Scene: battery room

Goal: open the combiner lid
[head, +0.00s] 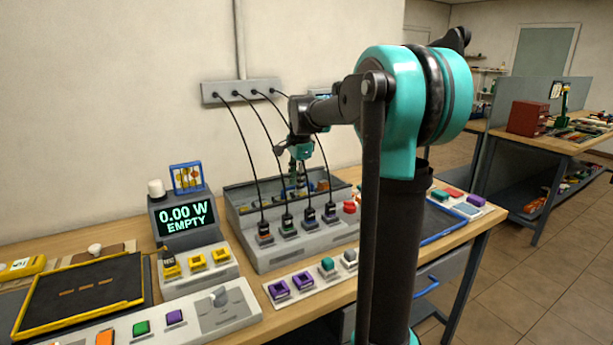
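The combiner appears to be the grey box (268,248) on the workbench against the wall, with several black cables plugged into its sloped front. A dark, see-through panel along its top back (243,196) looks like the lid. Small coloured parts show behind or beneath it. I cannot tell its exact angle. My gripper (298,180) hangs from my arm, pointing down over the back middle of the box, in front of the wall. It is small and dark here, so finger opening and any contact with the lid are unclear. My arm hides the box's right side.
The cables rise to a wall strip (240,92) beside my gripper. A display reading 0.00 W EMPTY (186,218) stands left of the box. A strip of purple, green and white parts (304,284) lies in front. A red knob (349,207) sits at the box's right.

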